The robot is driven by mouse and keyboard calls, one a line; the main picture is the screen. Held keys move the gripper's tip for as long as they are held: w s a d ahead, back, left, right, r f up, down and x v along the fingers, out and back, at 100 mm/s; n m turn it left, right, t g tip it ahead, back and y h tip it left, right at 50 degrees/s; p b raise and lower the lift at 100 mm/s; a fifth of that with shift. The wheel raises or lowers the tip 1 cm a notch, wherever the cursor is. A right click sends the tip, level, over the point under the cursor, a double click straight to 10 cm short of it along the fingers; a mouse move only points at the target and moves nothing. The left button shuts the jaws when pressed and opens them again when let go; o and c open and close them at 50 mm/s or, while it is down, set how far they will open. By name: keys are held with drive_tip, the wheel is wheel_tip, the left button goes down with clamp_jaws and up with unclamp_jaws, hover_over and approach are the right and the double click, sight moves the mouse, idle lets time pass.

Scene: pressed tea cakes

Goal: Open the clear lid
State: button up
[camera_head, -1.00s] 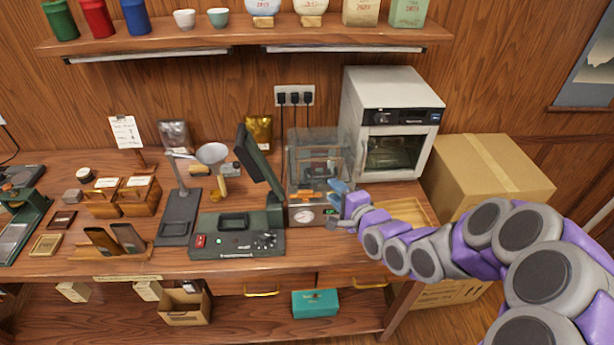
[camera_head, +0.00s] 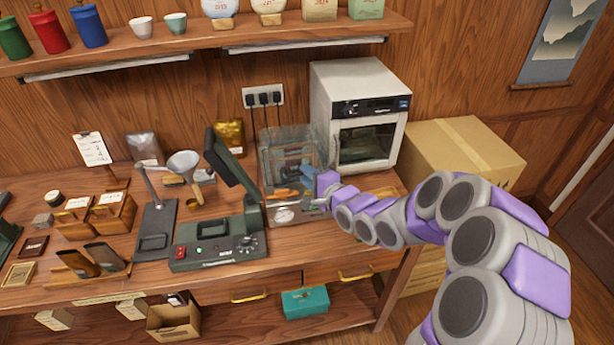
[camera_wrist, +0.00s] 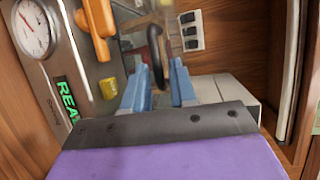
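The clear lid (camera_head: 285,140) forms a see-through box over the machine at the middle of the bench in the head view. It looks lowered, though its edges are hard to make out. My gripper (camera_head: 309,172) is at the lid's right front side, with blue fingers. In the wrist view my gripper (camera_wrist: 160,80) has its two blue fingers apart. A black curved bar (camera_wrist: 154,50), perhaps the lid's handle, shows between the fingertips, with gaps on both sides. I cannot tell its exact depth.
The machine has an orange handle (camera_wrist: 96,28), a dial (camera_wrist: 32,28) and a green lit display (camera_wrist: 68,103). A dark green device (camera_head: 218,245) with a raised panel stands to the left. A white oven (camera_head: 362,85) stands behind right, with a cardboard box (camera_head: 470,150) beyond.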

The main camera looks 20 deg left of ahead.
drive_tip(key=a, duration=0.2)
drive_tip(key=shift+s+a+f, duration=0.15)
drive_tip(key=shift+a+f, duration=0.15)
drive_tip(key=shift+a, duration=0.05)
clamp_jaws()
drive_tip(key=shift+d+f, duration=0.1)
drive_tip(key=shift+d, duration=0.1)
drive_tip(key=shift+w+r+p, duration=0.25)
drive_tip(key=shift+r+p, duration=0.05)
drive_tip(key=shift+p, duration=0.45)
drive_tip(key=shift+r+h, duration=0.2)
drive_tip(key=shift+h, duration=0.1)
